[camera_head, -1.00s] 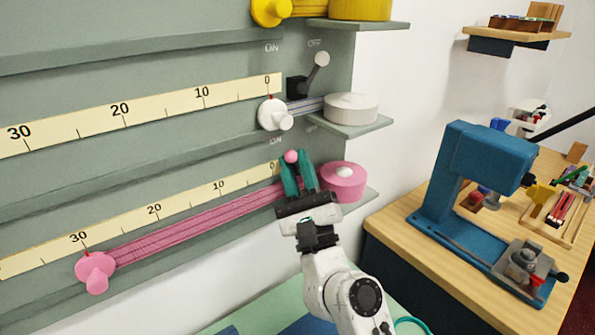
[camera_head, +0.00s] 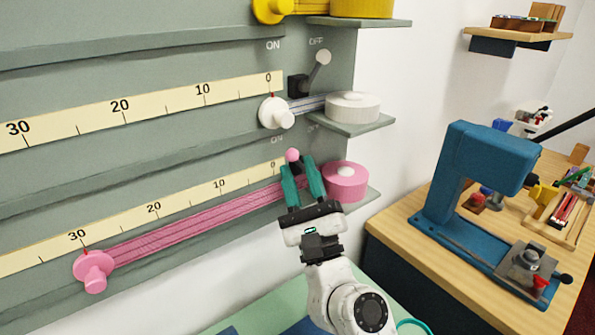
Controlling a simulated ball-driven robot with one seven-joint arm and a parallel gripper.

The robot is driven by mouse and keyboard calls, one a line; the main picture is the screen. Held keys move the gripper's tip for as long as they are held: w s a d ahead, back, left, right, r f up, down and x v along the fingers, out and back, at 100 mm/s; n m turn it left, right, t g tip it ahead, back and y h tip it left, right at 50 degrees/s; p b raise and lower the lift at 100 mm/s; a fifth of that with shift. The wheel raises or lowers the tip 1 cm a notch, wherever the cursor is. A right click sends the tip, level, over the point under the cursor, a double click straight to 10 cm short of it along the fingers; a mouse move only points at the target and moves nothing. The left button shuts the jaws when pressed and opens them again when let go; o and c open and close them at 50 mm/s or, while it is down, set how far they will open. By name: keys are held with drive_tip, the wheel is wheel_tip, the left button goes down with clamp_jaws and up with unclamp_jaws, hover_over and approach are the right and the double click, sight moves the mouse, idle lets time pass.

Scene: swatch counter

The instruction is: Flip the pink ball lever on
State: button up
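The pink ball (camera_head: 292,156) of the lever shows just above my gripper's fingertips, near the ON label of the lowest row. The lever's stem and base are hidden behind my gripper. My gripper (camera_head: 301,168) has green fingers spread apart, with a gap between them, at the panel just below and around the ball. I cannot tell whether a finger touches the lever. The pink spool (camera_head: 346,183) sits on its small shelf right of my gripper. A pink ribbon (camera_head: 200,219) runs left from there to a pink knob (camera_head: 94,271).
Above is a white row with a white knob (camera_head: 275,113), a white spool (camera_head: 353,106) and a grey-ball lever (camera_head: 323,57) leaning toward OFF. A blue press (camera_head: 480,190) stands on the wooden table at right. The shelf edge (camera_head: 368,198) is close to my gripper.

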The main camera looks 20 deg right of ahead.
drive_tip(key=b+v, duration=0.4)
drive_tip(key=v, duration=0.5)
